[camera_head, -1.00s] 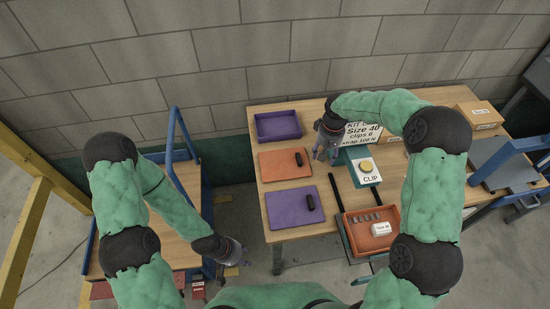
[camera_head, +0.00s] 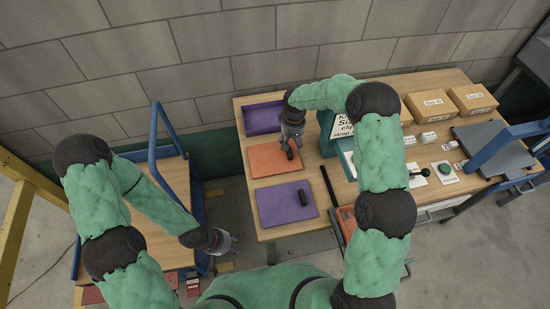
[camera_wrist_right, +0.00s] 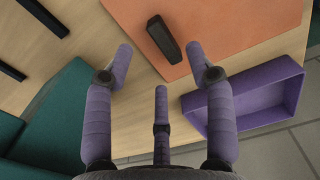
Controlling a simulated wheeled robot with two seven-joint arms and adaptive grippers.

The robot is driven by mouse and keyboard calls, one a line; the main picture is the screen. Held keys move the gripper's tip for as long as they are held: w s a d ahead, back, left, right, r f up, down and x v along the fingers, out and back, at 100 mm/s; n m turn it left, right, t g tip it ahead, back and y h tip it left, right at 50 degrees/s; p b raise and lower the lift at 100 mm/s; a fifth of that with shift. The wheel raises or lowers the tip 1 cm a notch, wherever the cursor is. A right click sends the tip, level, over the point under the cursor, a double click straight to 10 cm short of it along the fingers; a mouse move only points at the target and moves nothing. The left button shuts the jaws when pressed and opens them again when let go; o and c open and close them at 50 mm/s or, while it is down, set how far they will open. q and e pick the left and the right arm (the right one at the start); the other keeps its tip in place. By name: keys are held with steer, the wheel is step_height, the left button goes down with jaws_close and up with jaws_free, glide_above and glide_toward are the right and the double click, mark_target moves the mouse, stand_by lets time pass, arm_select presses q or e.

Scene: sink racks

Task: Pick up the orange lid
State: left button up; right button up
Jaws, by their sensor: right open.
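The orange lid (camera_head: 265,160) is a flat panel lying on the wooden table between a purple tray and a purple lid. Its dark handle is partly hidden by my right gripper in the head view. My right gripper (camera_head: 290,142) hangs above the lid's right part. In the right wrist view, the orange lid (camera_wrist_right: 235,35) and its black handle (camera_wrist_right: 163,37) lie ahead of my open, empty right gripper (camera_wrist_right: 160,60). The handle appears between the lines of the two outer fingers, beyond their tips. My left gripper (camera_head: 228,243) hangs low beside the left cart, its fingers too small to read.
The purple tray (camera_head: 262,120) stands behind the orange lid. The purple lid (camera_head: 280,208) with a dark handle lies in front. A teal stand with a kit sign (camera_head: 341,124) is to the right. Cardboard boxes (camera_head: 436,105) stand at the back right.

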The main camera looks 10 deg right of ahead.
mark_target(290, 151)
step_height(290, 151, down, 5)
steer(key=shift+w+a+r+b, duration=0.1)
steer(key=shift+w+b, duration=0.05)
steer(key=shift+b, duration=0.25)
jaws_close()
